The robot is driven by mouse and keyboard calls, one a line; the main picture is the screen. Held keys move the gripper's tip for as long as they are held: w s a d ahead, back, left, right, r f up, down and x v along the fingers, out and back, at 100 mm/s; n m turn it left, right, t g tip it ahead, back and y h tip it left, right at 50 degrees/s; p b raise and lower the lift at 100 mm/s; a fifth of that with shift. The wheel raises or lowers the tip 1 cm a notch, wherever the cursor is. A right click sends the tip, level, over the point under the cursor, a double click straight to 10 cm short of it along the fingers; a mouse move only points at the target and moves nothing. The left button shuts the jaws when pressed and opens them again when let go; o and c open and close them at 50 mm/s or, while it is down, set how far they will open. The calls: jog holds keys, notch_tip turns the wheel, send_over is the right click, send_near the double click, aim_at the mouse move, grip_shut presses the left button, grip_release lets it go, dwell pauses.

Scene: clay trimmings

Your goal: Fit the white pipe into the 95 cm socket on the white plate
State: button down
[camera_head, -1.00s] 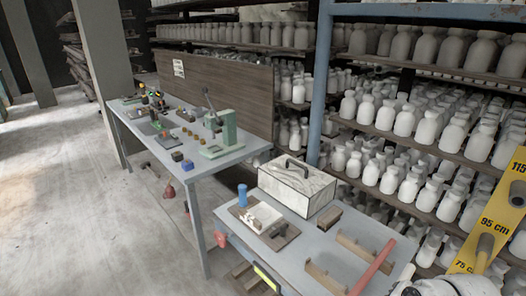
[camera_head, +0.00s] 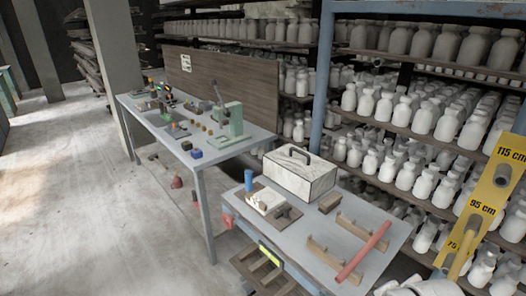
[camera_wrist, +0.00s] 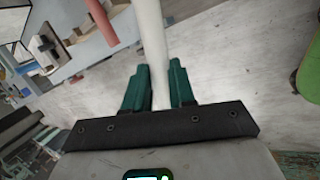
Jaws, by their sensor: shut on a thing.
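In the wrist view a long white pipe (camera_wrist: 152,40) stands between the teal fingers of my gripper (camera_wrist: 158,88), which is shut on it. The pipe runs up out of the top of that view, so its far end is hidden. In the head view a plate (camera_head: 489,200) slants at the right edge. It looks yellow, not white, with sockets marked 115 cm, 95 cm and a partly covered 75. My gripper and the white pipe cannot be made out in the head view.
A red pipe (camera_head: 364,251) lies across wooden racks on the near grey table (camera_head: 395,212). A white box with a handle (camera_head: 299,178), a blue cylinder (camera_head: 248,181) and small blocks share that table. Shelves of white bottles stand behind. Open floor (camera_head: 90,200) lies at left.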

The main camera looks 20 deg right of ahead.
jog(key=w+a+f+m+g+h, duration=0.1)
jog(key=w+a+f+m+g, duration=0.1)
jog(key=a+m, duration=0.4)
jog(key=w+a+f+m+g+h, duration=0.1)
jog(key=w+a+f+m+g, duration=0.1)
jog(key=a+f+m, duration=0.2)
jog(key=w+a+f+m+g+h, duration=0.1)
jog(key=a+f+m, duration=0.3)
jog(key=a+m, duration=0.4)
jog(key=shift+w+g+h+b, duration=0.3)
jog(key=shift+w+g, duration=0.3)
jog(key=shift+g, duration=0.2)
jog(key=shift+f, duration=0.15)
